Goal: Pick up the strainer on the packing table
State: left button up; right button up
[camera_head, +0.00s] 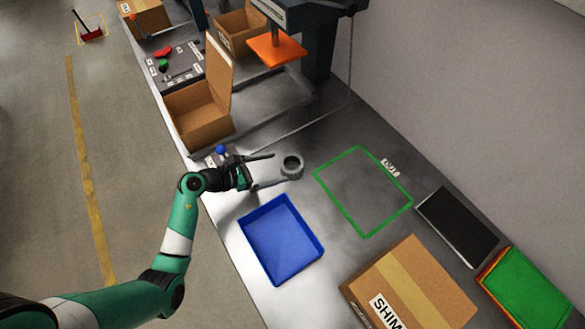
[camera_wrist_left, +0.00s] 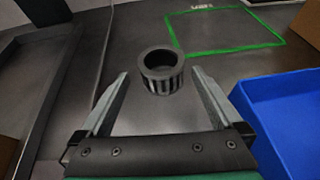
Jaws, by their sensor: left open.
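The strainer (camera_head: 292,166) is a small dark grey ring-like cylinder standing upright on the grey packing table (camera_head: 335,237). In the left wrist view the strainer (camera_wrist_left: 161,83) shows an open round top and slotted sides. My left gripper (camera_head: 274,170) is open and empty, low over the table and pointing at the strainer. In the wrist view its two fingertips (camera_wrist_left: 160,76) appear to the left and right of the strainer, with clear gaps on both sides. Whether the strainer is fully between the fingers cannot be told. My right gripper is out of view.
A blue tray (camera_head: 252,229) lies close to my left gripper, on its right in the wrist view. A green outlined rectangle (camera_head: 391,224) marks bare table beyond. An open cardboard box (camera_head: 198,138), a closed carton (camera_head: 437,279) and a dark flat panel (camera_head: 458,226) stand around.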

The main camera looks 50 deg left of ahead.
aim_at(287, 165)
pick_arm(q)
jog(key=b+x, duration=0.1)
jog(key=x, duration=0.3)
jog(key=shift+w, duration=0.3)
jog(key=b+x, duration=0.3)
jog(key=x, duration=0.2)
jog(key=shift+d+f, duration=0.1)
jog(key=shift+f, duration=0.1)
jog(key=shift+w, duration=0.1)
jog(key=shift+r, duration=0.1)
jog(key=shift+c, duration=0.3)
jog(key=c, duration=1.2)
